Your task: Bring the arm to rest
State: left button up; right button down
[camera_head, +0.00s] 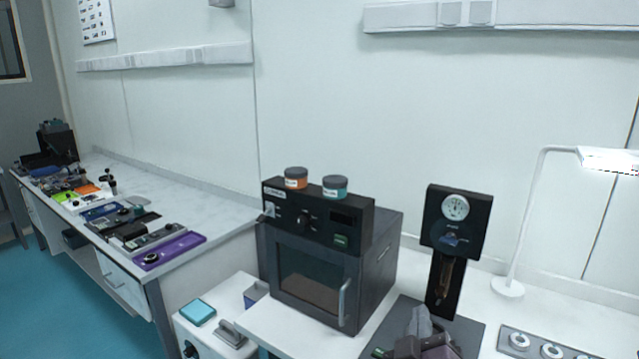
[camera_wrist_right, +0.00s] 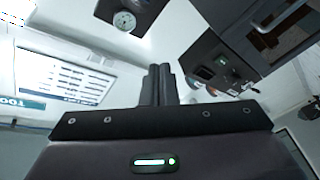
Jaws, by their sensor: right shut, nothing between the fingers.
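My right gripper (camera_head: 421,326) shows at the bottom of the head view, in front of the dark gauge stand and above its dark base plate (camera_head: 484,340). In the right wrist view its two dark fingers (camera_wrist_right: 158,84) are together with nothing between them. My left gripper is in neither view.
A dark oven (camera_head: 318,280) with an orange-labelled jar (camera_head: 296,178) and a teal-labelled jar (camera_head: 335,187) on top stands left of the gripper. A gauge stand (camera_head: 456,222) rises behind it. A white lamp (camera_head: 510,285) and a knob panel (camera_head: 545,346) are at right.

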jog(key=s+a+f+m+g+y, duration=0.1)
jog(key=s+f+g+y, duration=0.25)
jog(key=f, duration=0.35)
jog(key=s+f+g+y, duration=0.3)
jog(key=f+g, duration=0.1)
jog(key=f, duration=0.3)
jog(key=s+d+f+m+g+h, duration=0.1)
jog(key=s+d+f+g, duration=0.1)
jog(key=s+f+g, duration=0.35)
jog(key=s+d+f+m+g, duration=0.1)
jog(key=s+d+f+g, duration=0.1)
jog(key=s, duration=0.7)
notch_tip(320, 180, down, 27)
jog(key=g, duration=0.1)
jog(key=s+d+f+g, duration=0.1)
jog(key=s+d+f, duration=0.2)
jog(key=s+f, duration=1.7)
jog(key=shift+s+d+f+g, duration=0.2)
jog(key=shift+s+f+g, duration=0.2)
jog(key=shift+s, duration=0.1)
jog(key=shift+h, duration=0.25)
